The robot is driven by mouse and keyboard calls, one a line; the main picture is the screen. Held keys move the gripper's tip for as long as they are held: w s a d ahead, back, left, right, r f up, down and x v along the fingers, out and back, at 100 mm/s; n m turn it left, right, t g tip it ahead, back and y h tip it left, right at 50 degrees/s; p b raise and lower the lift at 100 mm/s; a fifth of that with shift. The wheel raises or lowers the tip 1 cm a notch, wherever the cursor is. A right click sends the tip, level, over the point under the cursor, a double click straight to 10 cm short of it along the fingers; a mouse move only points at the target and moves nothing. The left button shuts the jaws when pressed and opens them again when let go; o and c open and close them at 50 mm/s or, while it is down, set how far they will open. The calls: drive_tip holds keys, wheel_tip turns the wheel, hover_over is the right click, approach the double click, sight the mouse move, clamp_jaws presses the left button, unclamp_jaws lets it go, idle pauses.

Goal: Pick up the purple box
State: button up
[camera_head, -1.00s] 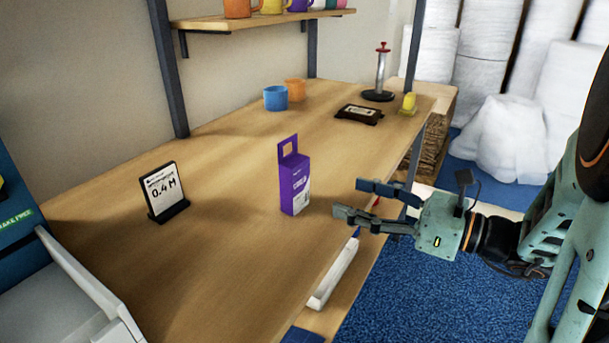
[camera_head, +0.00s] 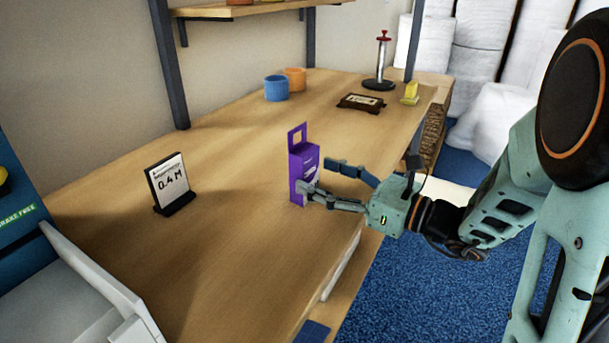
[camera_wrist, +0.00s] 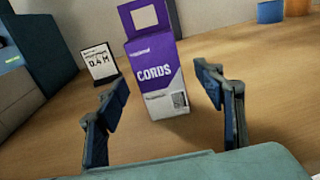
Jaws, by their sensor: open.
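The purple box (camera_head: 301,165) stands upright on the wooden table, with a hang tab with a cut-out at its top. In the wrist view the purple box (camera_wrist: 158,75) shows a white lower part and the word "CORDS". My gripper (camera_head: 322,178) is open at the box's right side in the head view, with one finger overlapping the box's lower front. In the wrist view my open gripper (camera_wrist: 163,105) has a finger on each side of the picture, with the box between and ahead of them. I cannot tell whether a finger touches it.
A sign reading "0.4 M" (camera_head: 171,184) stands to the left. A blue cup (camera_head: 276,88) and an orange cup (camera_head: 296,78) stand farther back. A dark tray (camera_head: 361,103), a yellow object (camera_head: 410,93) and a red-topped stand (camera_head: 381,66) are at the far end. Table around the box is clear.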

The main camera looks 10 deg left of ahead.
sight(312, 173)
drive_tip(key=shift+b+x, duration=0.35)
drive_tip(key=shift+x, duration=1.65)
drive_tip(key=shift+s, duration=0.1)
drive_tip(key=c, duration=1.3)
drive_tip(key=shift+c, duration=0.2)
